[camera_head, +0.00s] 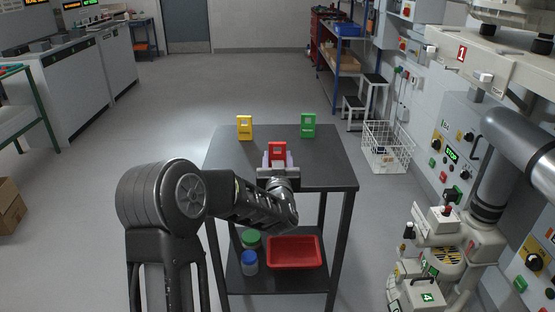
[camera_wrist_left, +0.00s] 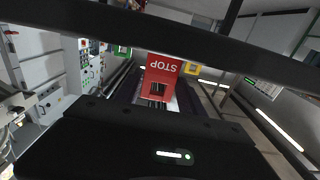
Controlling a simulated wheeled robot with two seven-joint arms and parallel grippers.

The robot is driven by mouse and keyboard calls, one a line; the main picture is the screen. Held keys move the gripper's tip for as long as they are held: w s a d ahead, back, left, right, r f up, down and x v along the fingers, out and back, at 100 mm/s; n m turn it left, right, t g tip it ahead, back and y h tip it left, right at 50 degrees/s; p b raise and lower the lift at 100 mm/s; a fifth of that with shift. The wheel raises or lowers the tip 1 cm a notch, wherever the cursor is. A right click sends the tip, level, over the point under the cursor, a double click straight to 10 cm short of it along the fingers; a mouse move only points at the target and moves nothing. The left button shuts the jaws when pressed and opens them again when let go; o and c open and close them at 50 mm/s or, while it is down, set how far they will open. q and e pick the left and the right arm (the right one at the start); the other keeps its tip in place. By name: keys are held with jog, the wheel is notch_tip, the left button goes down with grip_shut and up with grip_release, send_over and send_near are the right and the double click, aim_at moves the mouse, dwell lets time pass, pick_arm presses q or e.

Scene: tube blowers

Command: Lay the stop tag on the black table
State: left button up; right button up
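The red stop tag (camera_head: 277,151) is upright between the fingers of my left gripper (camera_head: 277,160), over the middle of the black table (camera_head: 328,172). In the left wrist view the stop tag (camera_wrist_left: 160,78) shows its white STOP lettering upside down, between the dark fingers. My left gripper is shut on it. I cannot tell whether the tag's lower edge touches the tabletop, as the gripper hides it. My right gripper is not in view.
A yellow tag (camera_head: 244,128) and a green tag (camera_head: 308,126) stand at the table's back edge. The lower shelf holds a red tray (camera_head: 295,251) and jars with green (camera_head: 251,238) and blue lids (camera_head: 249,257). A white wire basket (camera_head: 388,147) stands right of the table. The tabletop's right side is clear.

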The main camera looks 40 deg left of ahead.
pick_arm(q)
jog(key=o, duration=0.4)
jog(key=shift+r, duration=0.1)
jog(key=shift+r+p, duration=0.15)
jog(key=shift+p, duration=0.15)
jog(key=shift+s+d, duration=0.25)
jog(key=v, duration=1.1)
jog(key=shift+s+d, duration=0.1)
